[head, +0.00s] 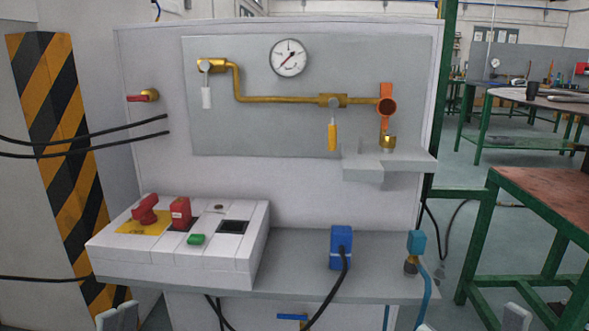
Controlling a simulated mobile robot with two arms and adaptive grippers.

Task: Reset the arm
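My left gripper (117,318) shows only its grey fingertips at the bottom left edge of the head view. The tips are close together with nothing seen between them, in front of the bench. My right gripper (470,325) shows only its fingertips at the bottom right edge. They are wide apart and nothing is seen between them. The rest of both arms is out of view. Both grippers appear apart from the panel and its parts.
A grey panel (215,130) carries a gauge (289,58), brass pipe and yellow-handled valve (332,135). The bench below holds a white control box (225,255), a blue connector (341,247) and a blue-hosed fitting (416,244). A green-framed table (540,190) stands right.

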